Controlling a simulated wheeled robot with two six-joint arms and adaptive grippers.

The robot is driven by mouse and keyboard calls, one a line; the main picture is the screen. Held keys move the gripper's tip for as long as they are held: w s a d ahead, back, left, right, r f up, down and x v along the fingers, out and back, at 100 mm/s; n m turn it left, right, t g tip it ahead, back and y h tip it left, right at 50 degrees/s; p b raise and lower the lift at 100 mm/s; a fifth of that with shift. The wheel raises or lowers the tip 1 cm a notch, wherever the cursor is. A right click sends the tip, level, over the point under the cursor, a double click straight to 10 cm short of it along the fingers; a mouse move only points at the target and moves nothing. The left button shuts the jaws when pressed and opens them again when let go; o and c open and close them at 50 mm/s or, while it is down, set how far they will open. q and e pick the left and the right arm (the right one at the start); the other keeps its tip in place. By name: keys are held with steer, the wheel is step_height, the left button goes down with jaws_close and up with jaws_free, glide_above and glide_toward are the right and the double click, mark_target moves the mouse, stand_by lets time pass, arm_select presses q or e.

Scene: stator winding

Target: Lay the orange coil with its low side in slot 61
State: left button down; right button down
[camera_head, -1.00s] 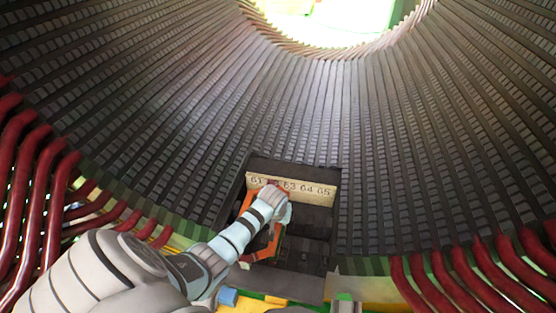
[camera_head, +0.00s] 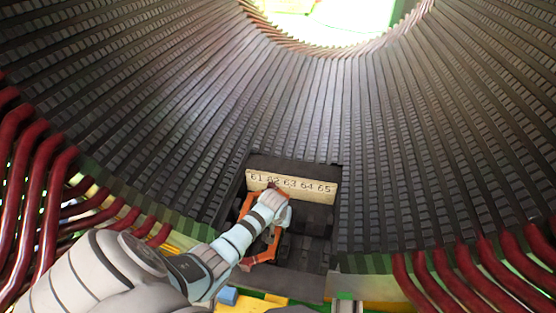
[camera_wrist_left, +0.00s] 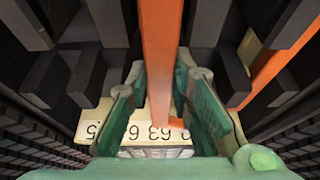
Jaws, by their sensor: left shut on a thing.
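The orange coil (camera_head: 262,258) is a flat-barred loop in the dark recess below the number plate (camera_head: 318,190), which reads 61 to 65. My left gripper (camera_head: 277,195) is shut on one bar of the coil, just in front of the plate near 62 and 63. In the left wrist view the gripped bar (camera_wrist_left: 160,50) runs between the green fingers, and another orange bar (camera_wrist_left: 275,72) slants at the right. The plate (camera_wrist_left: 95,115) shows upside down there. My arm hides part of the coil. Whether its low side is in slot 61 cannot be told. My right gripper is not seen.
Dark slotted walls (camera_head: 150,110) curve around the recess. Dark red coils (camera_head: 45,190) stand out at the left, and more (camera_head: 480,275) at the right. A small blue block (camera_head: 228,296) sits below my arm. Dark blocks (camera_wrist_left: 85,75) crowd the gripper closely.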

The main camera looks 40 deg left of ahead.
arm_select(q)
steer(key=shift+f+b, duration=0.3)
steer(key=shift+f, duration=0.3)
steer(key=c, duration=1.3)
jaws_free()
steer(key=shift+c, duration=0.2)
steer(key=shift+r, duration=0.1)
steer(key=shift+r+p, duration=0.75)
steer(key=shift+p, duration=0.3)
step_height(320, 180, up, 8)
steer(key=p, duration=0.8)
steer(key=shift+f+p, duration=0.1)
steer(key=shift+p, duration=0.25)
steer(key=shift+f, duration=0.2)
